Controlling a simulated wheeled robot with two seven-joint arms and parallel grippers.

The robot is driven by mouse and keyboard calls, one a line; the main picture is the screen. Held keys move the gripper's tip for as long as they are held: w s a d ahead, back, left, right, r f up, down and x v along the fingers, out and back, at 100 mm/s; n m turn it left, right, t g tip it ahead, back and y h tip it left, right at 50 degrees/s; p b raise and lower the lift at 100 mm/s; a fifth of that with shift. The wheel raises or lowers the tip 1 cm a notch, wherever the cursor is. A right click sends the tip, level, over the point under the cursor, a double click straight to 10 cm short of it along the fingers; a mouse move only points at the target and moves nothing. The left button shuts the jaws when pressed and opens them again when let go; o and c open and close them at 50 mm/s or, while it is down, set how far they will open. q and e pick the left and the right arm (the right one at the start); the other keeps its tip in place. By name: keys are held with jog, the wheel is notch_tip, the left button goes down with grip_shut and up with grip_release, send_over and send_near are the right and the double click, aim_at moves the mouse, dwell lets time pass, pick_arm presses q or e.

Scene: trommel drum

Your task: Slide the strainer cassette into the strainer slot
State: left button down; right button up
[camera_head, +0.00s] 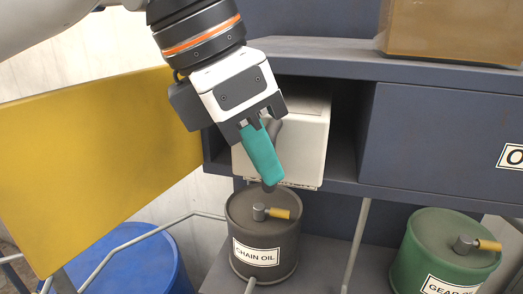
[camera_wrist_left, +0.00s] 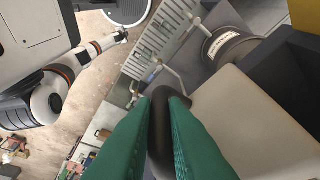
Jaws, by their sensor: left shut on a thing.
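The strainer cassette, a cream box (camera_head: 305,150), stands at the left part of a dark opening in the blue-grey cabinet. Its front stands out past the cabinet's edge; its far end is hidden inside. The cassette's pale face also shows in the left wrist view (camera_wrist_left: 245,120). My left gripper (camera_head: 268,170) has teal fingers and is shut on the dark handle on the cassette's front. In the left wrist view the fingers (camera_wrist_left: 165,135) close on both sides of this handle (camera_wrist_left: 160,120). The strainer slot (camera_head: 345,125) shows as a dark gap right of the cassette. My right gripper is not seen.
A yellow door panel (camera_head: 95,165) stands open at the left. Below the cassette is a brown chain oil drum (camera_head: 265,235); a green gear oil drum (camera_head: 430,250) stands at right. A blue barrel (camera_head: 140,265) and grey rails are at lower left. A brown box (camera_head: 450,30) sits on top.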

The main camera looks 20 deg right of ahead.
pick_arm(q)
jog(key=c, duration=1.4)
grip_release()
jog(key=shift+o, duration=0.2)
jog(key=b+v, duration=0.3)
jog(key=v, duration=0.9)
